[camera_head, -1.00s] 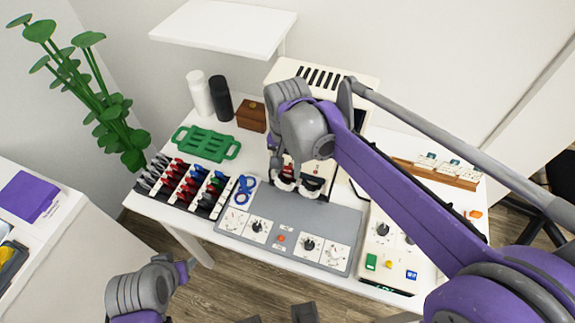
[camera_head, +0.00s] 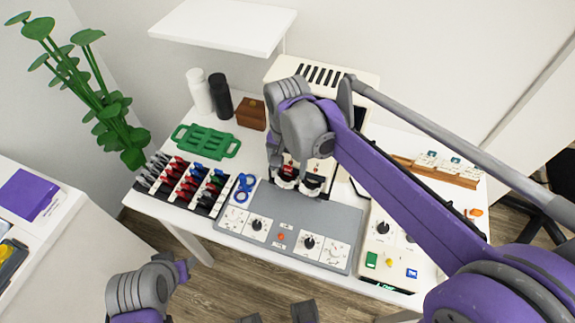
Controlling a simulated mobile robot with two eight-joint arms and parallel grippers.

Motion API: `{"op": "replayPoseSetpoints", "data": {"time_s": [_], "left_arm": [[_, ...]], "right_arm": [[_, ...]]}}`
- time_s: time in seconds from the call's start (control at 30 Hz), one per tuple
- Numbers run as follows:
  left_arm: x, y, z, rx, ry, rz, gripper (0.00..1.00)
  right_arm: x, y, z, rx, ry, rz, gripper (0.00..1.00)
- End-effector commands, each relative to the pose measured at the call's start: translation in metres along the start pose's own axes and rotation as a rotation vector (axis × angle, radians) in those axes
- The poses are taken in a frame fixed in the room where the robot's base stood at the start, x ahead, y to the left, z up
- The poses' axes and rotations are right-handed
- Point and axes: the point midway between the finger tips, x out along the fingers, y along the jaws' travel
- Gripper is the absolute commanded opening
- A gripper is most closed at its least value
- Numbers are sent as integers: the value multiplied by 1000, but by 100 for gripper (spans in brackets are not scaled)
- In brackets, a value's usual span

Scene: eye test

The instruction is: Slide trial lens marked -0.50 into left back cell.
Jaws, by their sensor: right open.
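A rack (camera_head: 211,203) of trial lenses with black, red, blue and green tabs stands at the table's left front. The marks on the lenses are too small to read, so I cannot tell which is -0.50. Two round pale-rimmed cells, seemingly the trial frame (camera_head: 312,185), sit at the back edge of the grey panel. My right gripper (camera_head: 290,168) is open, over or at these cells, and hides part of them. A small red spot shows there; I cannot tell whether it is a lens tab.
A blue ring-shaped item (camera_head: 244,187) lies beside the rack. A green tray (camera_head: 206,141), white and black cylinders (camera_head: 221,96) and a brown box (camera_head: 251,114) stand behind. The grey panel (camera_head: 287,228) has knobs. A control box (camera_head: 391,250) stands right. My right arm crosses the table's right half.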

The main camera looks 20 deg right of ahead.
Motion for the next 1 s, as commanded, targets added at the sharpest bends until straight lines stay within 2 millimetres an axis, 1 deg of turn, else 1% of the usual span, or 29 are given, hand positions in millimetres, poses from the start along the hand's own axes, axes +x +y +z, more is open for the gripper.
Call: {"op": "replayPoseSetpoints", "data": {"time_s": [0.17,0.3,0.5,0.6,0.7,1.0], "left_arm": [[-3,0,-2,0,1,0,50],[-5,0,-4,0,3,0,50],[-8,0,-6,0,4,0,50],[-9,0,-6,0,4,0,50],[-9,0,-7,0,4,0,50],[-9,0,-7,0,4,0,50]], "right_arm": [[-26,0,0,0,0,0,80],[-56,0,0,0,0,0,80],[-90,0,0,0,0,0,80],[-100,0,0,0,0,0,80],[-105,0,0,0,0,0,80],[-106,0,0,0,0,0,80]]}}
